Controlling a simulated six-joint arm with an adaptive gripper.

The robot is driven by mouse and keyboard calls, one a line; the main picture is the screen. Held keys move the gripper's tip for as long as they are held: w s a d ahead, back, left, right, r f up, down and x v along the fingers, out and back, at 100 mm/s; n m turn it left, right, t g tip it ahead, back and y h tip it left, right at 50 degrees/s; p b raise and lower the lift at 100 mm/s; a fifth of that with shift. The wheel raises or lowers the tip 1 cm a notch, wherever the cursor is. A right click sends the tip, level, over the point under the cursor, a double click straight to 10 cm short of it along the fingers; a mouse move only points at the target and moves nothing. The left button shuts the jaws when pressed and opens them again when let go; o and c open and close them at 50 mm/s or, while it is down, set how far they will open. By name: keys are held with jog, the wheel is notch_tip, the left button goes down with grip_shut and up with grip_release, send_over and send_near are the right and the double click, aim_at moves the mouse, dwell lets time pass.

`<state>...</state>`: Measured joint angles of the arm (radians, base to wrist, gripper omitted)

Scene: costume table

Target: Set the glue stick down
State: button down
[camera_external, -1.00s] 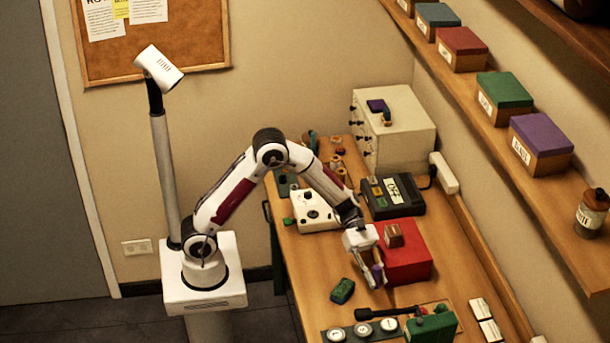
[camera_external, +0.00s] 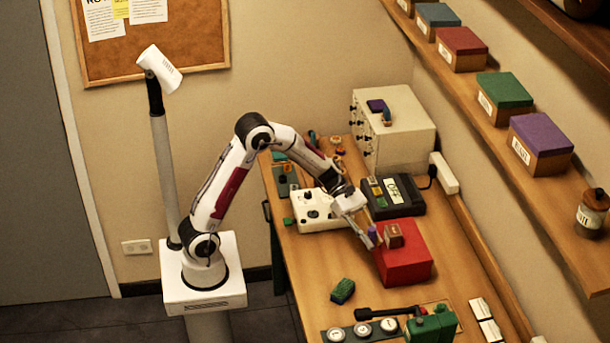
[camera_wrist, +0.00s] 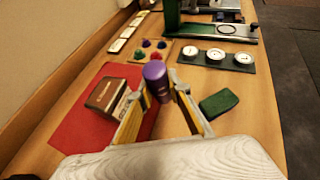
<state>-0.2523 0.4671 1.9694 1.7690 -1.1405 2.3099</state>
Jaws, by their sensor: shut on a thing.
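The glue stick, a purple cylinder, shows in the external view (camera_external: 373,233) and in the wrist view (camera_wrist: 155,78). My gripper (camera_external: 370,241) is shut on it, with a finger on either side in the wrist view (camera_wrist: 158,92). In the external view the gripper slants down to the right, beside the left edge of the red box (camera_external: 405,262). I cannot tell how far the glue stick is above the table, and its lower end is hidden.
A brown block (camera_external: 393,236) lies on the red box. A green block (camera_external: 343,290) lies on the table to the front left. A black device (camera_external: 405,200) and a white control box (camera_external: 325,222) stand behind. Bare wood (camera_external: 445,285) shows right of the red box.

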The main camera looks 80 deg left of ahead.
jog(key=s+a+f+y, duration=0.1)
jog(key=s+a, duration=0.9)
jog(key=a, duration=0.2)
jog(key=shift+s+a+f, duration=0.3)
jog(key=shift+s+f, duration=0.1)
jog(key=shift+f, duration=0.1)
jog(key=shift+f, duration=3.05)
jog(key=shift+f, duration=1.9)
jog(key=shift+f, duration=0.1)
